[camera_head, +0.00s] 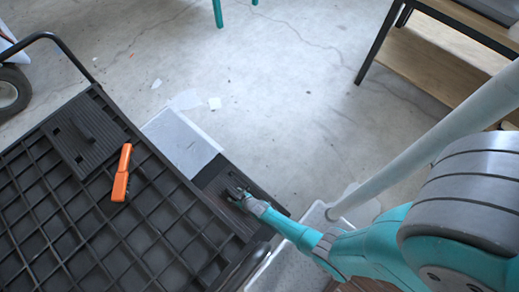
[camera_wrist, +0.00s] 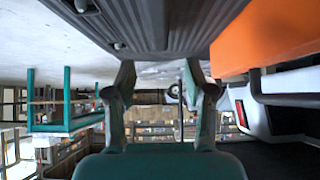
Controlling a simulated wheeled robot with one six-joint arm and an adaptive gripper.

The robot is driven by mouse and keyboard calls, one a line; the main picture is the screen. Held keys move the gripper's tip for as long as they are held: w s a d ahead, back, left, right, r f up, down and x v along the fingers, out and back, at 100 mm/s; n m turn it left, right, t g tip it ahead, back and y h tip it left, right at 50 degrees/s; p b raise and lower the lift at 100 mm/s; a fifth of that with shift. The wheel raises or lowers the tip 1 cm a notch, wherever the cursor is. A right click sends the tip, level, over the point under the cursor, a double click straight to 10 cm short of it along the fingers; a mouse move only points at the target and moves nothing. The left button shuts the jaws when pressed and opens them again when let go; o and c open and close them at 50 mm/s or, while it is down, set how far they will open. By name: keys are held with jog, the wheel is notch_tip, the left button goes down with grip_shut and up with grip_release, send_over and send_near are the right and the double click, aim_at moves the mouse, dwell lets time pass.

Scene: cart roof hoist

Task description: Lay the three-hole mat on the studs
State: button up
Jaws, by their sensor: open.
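My gripper (camera_head: 238,194) is at the right edge of the black cart, above a dark flat panel (camera_head: 212,176). In the wrist view its two fingers (camera_wrist: 159,78) are apart, with nothing held between them. A black ribbed panel (camera_head: 100,152) with a raised bar lies on the cart's grid top at the upper left, away from my gripper. I cannot tell which dark panel is the three-hole mat; no three holes show clearly. In the wrist view a dark ribbed surface (camera_wrist: 190,25) fills the top. The studs cannot be made out.
An orange tool (camera_head: 122,174) lies on the cart's grid top (camera_head: 75,212). A pale panel (camera_head: 181,140) lies beside the cart. A wooden-shelved bench (camera_head: 425,70) stands at the upper right. The concrete floor between is mostly clear, with small scraps.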

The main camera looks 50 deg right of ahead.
notch_tip(320, 180, up, 4)
jog(key=shift+r, duration=0.1)
jog(key=w+r, duration=0.3)
jog(key=r, duration=0.4)
jog(key=w+r, duration=0.4)
jog(key=r, duration=0.4)
